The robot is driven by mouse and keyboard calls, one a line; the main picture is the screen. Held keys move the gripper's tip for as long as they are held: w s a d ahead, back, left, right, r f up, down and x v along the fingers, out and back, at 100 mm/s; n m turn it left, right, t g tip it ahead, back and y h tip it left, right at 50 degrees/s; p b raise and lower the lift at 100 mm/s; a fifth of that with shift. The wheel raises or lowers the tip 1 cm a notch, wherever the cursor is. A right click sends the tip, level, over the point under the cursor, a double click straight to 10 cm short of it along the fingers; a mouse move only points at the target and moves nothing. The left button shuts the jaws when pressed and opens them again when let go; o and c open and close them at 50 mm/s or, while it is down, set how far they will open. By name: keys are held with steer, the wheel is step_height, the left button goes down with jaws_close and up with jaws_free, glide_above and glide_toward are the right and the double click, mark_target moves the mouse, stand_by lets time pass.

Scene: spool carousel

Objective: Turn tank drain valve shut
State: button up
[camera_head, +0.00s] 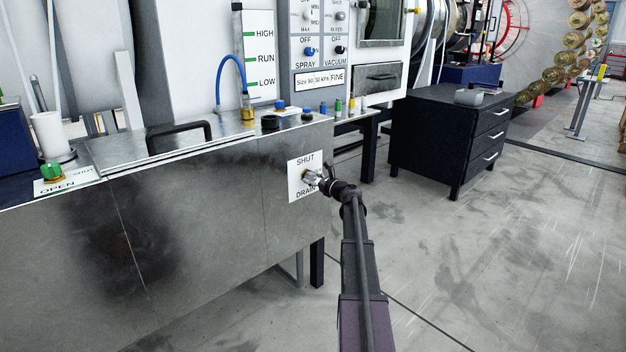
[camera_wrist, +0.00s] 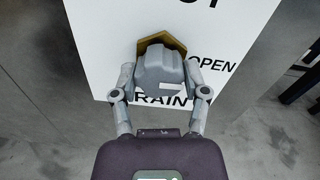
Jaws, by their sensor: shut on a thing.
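The drain valve (camera_head: 306,175) sits on a white label plate (camera_head: 295,188) on the front of the metal tank (camera_head: 215,205), near its right end. The plate reads SHUT above and DRAIN below. In the wrist view the valve's grey knob (camera_wrist: 158,78) stands before a brass hex fitting (camera_wrist: 150,43), with OPEN printed to its right. A small white mark shows low on the knob; I cannot tell its exact setting. My gripper (camera_head: 323,182) reaches the valve from the right. In the wrist view its fingers (camera_wrist: 160,82) are closed on both sides of the knob.
A black drawer cabinet (camera_head: 440,135) stands at the right on open grey floor. The tank top bears a black handle (camera_head: 180,130), a blue hose (camera_head: 221,75) and small knobs. Another valve with a green knob (camera_head: 52,171) is at the far left.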

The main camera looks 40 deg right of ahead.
steer(key=n, duration=0.4)
steer(key=shift+w+n, duration=0.1)
steer(key=shift+n, duration=0.3)
steer(key=n, duration=0.8)
steer(key=shift+n+p, duration=0.3)
steer(key=shift+n, duration=2)
steer(key=shift+h, duration=0.3)
steer(key=o, duration=1.2)
steer(key=shift+c, duration=0.2)
steer(key=shift+m, duration=0.3)
